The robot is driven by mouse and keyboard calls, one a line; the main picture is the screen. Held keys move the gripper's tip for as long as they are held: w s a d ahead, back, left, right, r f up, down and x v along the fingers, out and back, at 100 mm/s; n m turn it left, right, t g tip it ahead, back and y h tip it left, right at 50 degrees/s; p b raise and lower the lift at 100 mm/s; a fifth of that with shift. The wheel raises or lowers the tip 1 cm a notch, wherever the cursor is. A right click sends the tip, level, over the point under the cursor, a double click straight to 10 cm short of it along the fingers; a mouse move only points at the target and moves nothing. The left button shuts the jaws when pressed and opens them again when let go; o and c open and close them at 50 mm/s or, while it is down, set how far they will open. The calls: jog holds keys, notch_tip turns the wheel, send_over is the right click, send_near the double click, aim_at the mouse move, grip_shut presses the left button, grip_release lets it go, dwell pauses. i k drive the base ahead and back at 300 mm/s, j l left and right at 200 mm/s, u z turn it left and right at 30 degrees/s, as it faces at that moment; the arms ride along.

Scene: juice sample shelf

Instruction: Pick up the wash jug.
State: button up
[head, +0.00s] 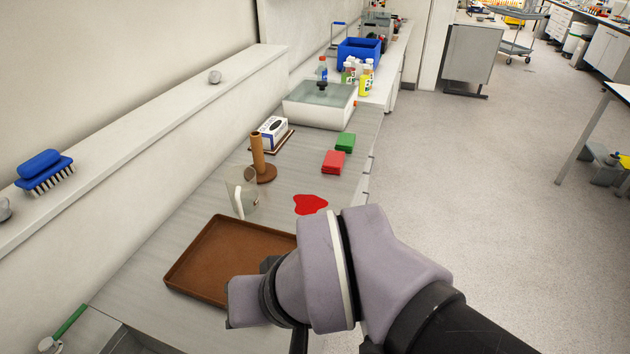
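A clear, see-through jug with a white handle (242,194) stands upright on the grey counter, just behind the brown tray; I take it for the wash jug. My arm reaches in from the lower right, and its wrist is over the right part of the tray, in front of and to the right of the jug. I cannot make out my gripper's fingers. Small dark parts show beside the wrist, but I cannot tell what they are. A clear gap lies between the jug and the visible part of my arm.
The brown tray (203,258) looks empty. A brown post on a round base (258,160) stands close behind the jug. A red spill (310,204) lies to its right. Red (333,161) and green (345,142) blocks and a white basin (320,108) are farther back. A wall ledge (130,130) runs along the left.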

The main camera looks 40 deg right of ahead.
aim_at(240, 180)
jog(key=z, duration=0.35)
jog(key=i+l+u, duration=0.45)
jog(key=l, duration=0.2)
jog(key=l+u, duration=0.25)
jog(key=i+l+u, duration=0.1)
jog(key=l+u, duration=0.15)
jog(key=l, duration=0.2)
jog(key=l+u, duration=0.2)
jog(key=l, duration=0.2)
jog(key=i, duration=0.05)
